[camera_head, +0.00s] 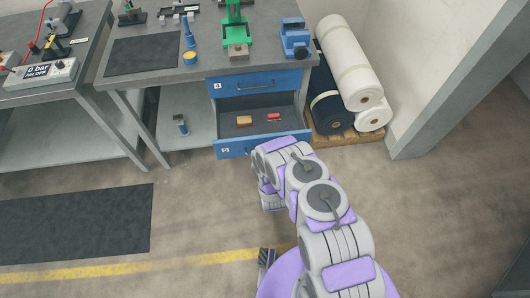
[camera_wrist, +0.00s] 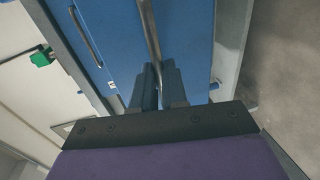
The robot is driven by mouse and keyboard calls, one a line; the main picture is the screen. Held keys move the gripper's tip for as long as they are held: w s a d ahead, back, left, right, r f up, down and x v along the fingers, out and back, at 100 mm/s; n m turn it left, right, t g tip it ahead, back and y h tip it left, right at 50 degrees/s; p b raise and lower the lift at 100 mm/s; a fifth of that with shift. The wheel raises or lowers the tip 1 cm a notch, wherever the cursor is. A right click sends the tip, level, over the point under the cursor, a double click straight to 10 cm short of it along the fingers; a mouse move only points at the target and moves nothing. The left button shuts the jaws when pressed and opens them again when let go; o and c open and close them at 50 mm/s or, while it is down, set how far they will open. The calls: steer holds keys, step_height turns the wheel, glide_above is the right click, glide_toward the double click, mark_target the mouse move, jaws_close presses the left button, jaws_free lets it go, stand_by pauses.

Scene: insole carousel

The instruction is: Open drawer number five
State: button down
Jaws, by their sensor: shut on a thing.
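The lower drawer (camera_head: 228,150) of the blue unit under the bench is out, and its dark inside shows. Its front carries a small white label too small to read surely. The upper drawer (camera_head: 258,84) above it is shut, with a dark handle and its own label. In the wrist view my gripper (camera_wrist: 157,72) is shut on the metal handle (camera_wrist: 150,30) of a blue drawer front (camera_wrist: 183,38). Another handle (camera_wrist: 84,36) runs to its left, free. In the head view my arm hides the gripper and the lower drawer's handle.
In the drawer lie a tan block (camera_head: 244,121) and a red item (camera_head: 273,117). Fabric rolls (camera_head: 352,72) stand on a pallet to the right, near a wall. The bench (camera_head: 172,75) holds a green press (camera_head: 236,30) and blue vise (camera_head: 295,38). Floor in front is clear.

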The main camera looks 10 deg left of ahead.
steer(key=shift+s+d+f, duration=0.15)
steer(key=shift+s+f, duration=0.05)
steer(key=shift+s, duration=0.35)
steer(key=shift+d, duration=0.1)
steer(key=c, duration=1.6)
jaws_free()
steer(key=o, duration=0.4)
steer(key=shift+w+a, duration=0.15)
steer(key=shift+a, duration=0.05)
steer(key=shift+o, duration=0.2)
steer(key=shift+r, duration=0.1)
steer(key=shift+d, duration=0.1)
